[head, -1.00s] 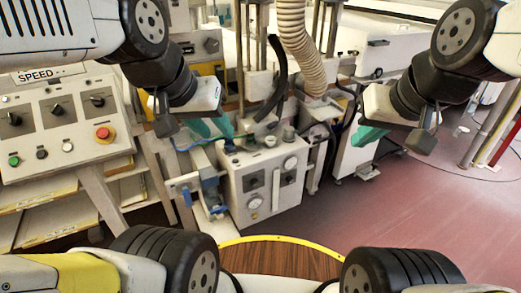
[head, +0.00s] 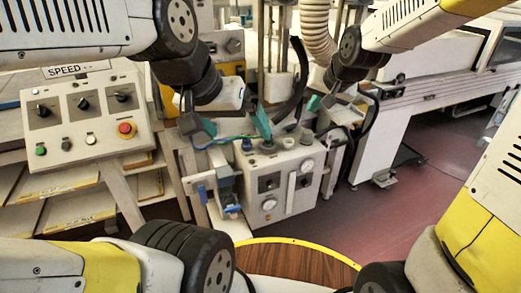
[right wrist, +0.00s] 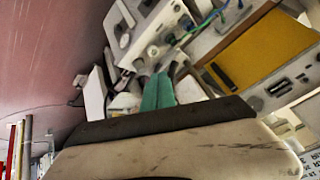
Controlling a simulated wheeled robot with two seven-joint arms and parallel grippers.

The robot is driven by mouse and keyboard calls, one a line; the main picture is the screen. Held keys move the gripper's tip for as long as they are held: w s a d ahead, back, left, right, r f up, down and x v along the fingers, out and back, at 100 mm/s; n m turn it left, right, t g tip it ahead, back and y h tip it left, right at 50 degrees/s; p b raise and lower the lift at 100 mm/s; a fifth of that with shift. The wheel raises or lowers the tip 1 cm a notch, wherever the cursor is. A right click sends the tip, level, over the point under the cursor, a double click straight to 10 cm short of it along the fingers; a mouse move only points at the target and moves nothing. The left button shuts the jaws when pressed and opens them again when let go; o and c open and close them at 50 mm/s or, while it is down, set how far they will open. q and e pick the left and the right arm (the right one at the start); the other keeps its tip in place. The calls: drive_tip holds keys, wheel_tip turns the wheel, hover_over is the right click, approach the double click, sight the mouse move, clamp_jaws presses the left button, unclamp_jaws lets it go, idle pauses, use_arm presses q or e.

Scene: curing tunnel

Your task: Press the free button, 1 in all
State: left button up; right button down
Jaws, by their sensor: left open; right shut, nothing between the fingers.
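A pale control box (head: 241,190) stands in the middle of the head view, with several knobs or buttons along its top. One is a dark button (head: 247,144); a round light one (head: 289,142) sits further right. I cannot tell which is the free button. My left gripper (head: 236,128) is open, its teal fingers apart above the box's left top edge. My right gripper (head: 314,103) is shut and empty, above and behind the box's right end. In the right wrist view its teal fingers (right wrist: 158,92) are together, with the box (right wrist: 148,38) beyond them.
A sloped SPEED panel (head: 85,120) with dials and a red stop button (head: 126,129) stands at left. A ribbed hose (head: 316,30) hangs behind the box. A pale machine (head: 430,97) runs along the right. Reddish floor (head: 400,210) is open at right.

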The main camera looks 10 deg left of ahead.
drive_tip(key=w+a+f+y, duration=0.1)
drive_tip(key=w+a+f, duration=0.7)
drive_tip(key=a+f, duration=0.3)
drive_tip(key=y, duration=0.1)
hover_over(253, 162)
wheel_tip(253, 162, down, 7)
drive_tip(key=shift+m, duration=0.4)
drive_tip(key=shift+f, duration=0.15)
drive_tip(key=shift+d+f, duration=0.1)
drive_tip(key=shift+f, duration=4.25)
drive_tip(key=shift+f, duration=0.4)
drive_tip(key=shift+f, duration=0.4)
drive_tip(key=shift+r, duration=0.8)
